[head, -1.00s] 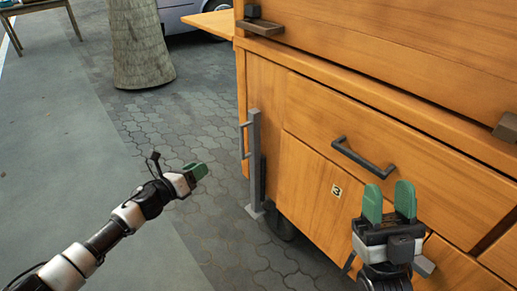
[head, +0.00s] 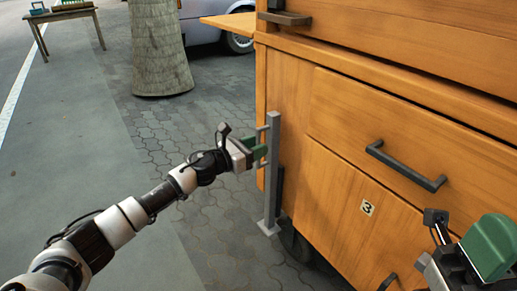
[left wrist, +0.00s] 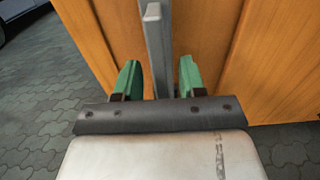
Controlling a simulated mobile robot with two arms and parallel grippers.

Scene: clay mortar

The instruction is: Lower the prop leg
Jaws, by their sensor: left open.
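The prop leg (head: 270,185) is a grey upright metal bar at the left corner of the wooden cart, with a small flat foot at its lower end. I cannot tell whether the foot touches the paving. My left gripper (head: 258,154) is at the leg's upper part. In the left wrist view, the green fingers are open and apart, with the grey leg (left wrist: 157,45) standing between them and a gap on each side. A thin handle on the leg is partly hidden by the gripper. My right gripper (head: 488,250) is at the lower right edge, seen side-on and partly cut off.
The wooden cart (head: 345,145) fills the right side, with a dark drawer handle (head: 405,166) and a wheel (head: 294,240) under it. A tree trunk (head: 158,50), a parked car (head: 215,32) and a table (head: 65,17) stand farther back. The paving left of the leg is clear.

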